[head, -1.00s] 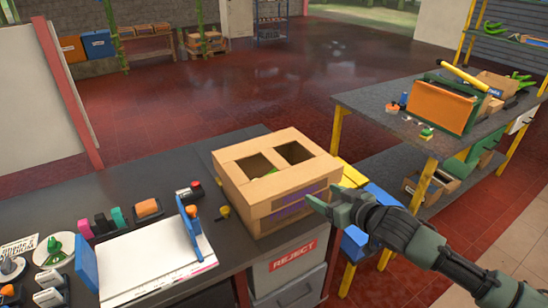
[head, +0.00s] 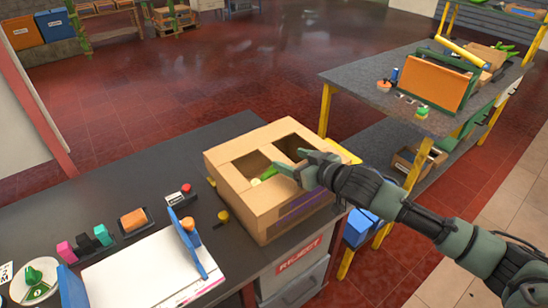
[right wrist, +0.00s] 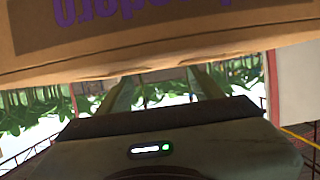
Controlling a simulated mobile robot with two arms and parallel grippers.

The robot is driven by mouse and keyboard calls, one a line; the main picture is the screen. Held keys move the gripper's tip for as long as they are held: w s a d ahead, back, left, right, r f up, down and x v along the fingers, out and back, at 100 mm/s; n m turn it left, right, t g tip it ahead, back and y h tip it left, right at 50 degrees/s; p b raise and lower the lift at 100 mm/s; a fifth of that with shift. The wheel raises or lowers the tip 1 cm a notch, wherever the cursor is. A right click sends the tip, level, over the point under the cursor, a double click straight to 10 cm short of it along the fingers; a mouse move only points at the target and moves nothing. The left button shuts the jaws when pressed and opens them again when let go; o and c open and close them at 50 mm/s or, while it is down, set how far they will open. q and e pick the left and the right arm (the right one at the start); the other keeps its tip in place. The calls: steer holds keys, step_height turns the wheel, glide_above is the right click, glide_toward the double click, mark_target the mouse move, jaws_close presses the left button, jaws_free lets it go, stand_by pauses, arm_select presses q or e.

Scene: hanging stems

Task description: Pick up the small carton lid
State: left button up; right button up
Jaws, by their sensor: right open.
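A cardboard carton (head: 300,212) with purple print stands on the dark bench. Its top, the lid (head: 230,153), has two square openings; something green shows inside. I cannot tell in the head view where lid and carton part. My right gripper (head: 295,166) is open, with its fingers at the front right of the carton top. In the right wrist view a cardboard face with upside-down purple print fills the top, above the open, empty fingers (right wrist: 165,82). Whether they touch the cardboard is unclear. My left gripper is out of view.
Left of the carton are a clipboard with papers (head: 150,275), a stapler-like device (head: 178,195) and several coloured markers. A reject drawer (head: 295,265) sits below the bench edge.

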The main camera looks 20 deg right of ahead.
mark_target(278, 158)
steer(key=shift+w+a, duration=0.15)
steer(key=shift+w, duration=0.05)
steer(key=x, duration=0.1)
steer(key=p+x, duration=0.1)
steer(key=x, duration=0.1)
steer(key=p+x, duration=0.1)
steer(key=shift+w+a+f, duration=0.1)
steer(key=shift+a+f, duration=0.2)
steer(key=shift+a, duration=0.1)
steer(key=shift+w+f, duration=0.15)
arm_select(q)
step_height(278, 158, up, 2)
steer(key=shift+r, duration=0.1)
arm_select(e)
jaws_close()
